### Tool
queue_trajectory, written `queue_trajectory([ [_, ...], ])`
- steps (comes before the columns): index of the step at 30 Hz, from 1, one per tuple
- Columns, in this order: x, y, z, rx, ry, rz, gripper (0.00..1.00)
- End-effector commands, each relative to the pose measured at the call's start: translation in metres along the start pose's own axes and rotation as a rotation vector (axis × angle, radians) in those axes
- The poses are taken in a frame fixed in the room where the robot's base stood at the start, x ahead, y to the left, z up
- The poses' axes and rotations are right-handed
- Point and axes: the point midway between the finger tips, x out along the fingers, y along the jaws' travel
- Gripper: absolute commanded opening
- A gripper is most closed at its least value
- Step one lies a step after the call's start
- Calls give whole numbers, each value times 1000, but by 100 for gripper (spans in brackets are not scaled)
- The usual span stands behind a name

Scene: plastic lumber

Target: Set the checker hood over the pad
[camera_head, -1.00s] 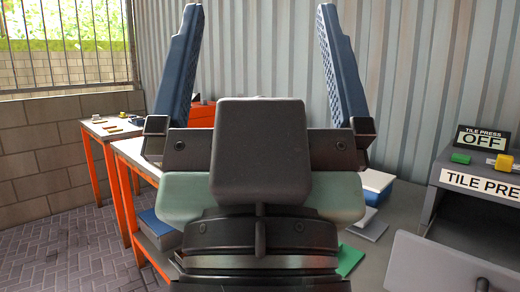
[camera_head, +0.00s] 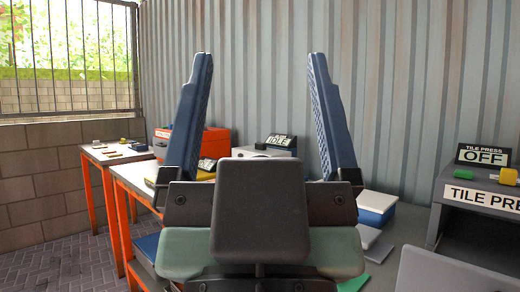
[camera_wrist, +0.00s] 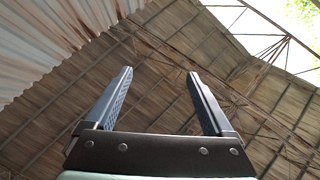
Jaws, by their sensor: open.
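My gripper (camera_head: 261,58) is raised in front of the head camera, its two blue ridged fingers wide apart and pointing up, with nothing between them. In the wrist view my gripper (camera_wrist: 160,73) is also open and empty against the roof. I cannot make out for certain which object is the checker hood or the pad. Behind my gripper, a device with an IDLE sign (camera_head: 279,141) stands on the bench, partly hidden. A small sign and a yellow item (camera_head: 205,176) lie in front of an orange box (camera_head: 216,143).
A grey tile press (camera_head: 480,210) with an OFF sign (camera_head: 483,155) stands at the right. A blue box with a white lid (camera_head: 376,204) is left of it. An orange-legged table (camera_head: 116,154) with small items stands at the back left. A corrugated wall closes the back.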

Motion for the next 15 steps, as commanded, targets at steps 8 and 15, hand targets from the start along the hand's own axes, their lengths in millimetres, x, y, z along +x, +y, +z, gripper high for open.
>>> queue_trajectory([
  [8,28,0,-26,0,0,0,35],
  [15,85,0,-80,0,0,-1,0],
])
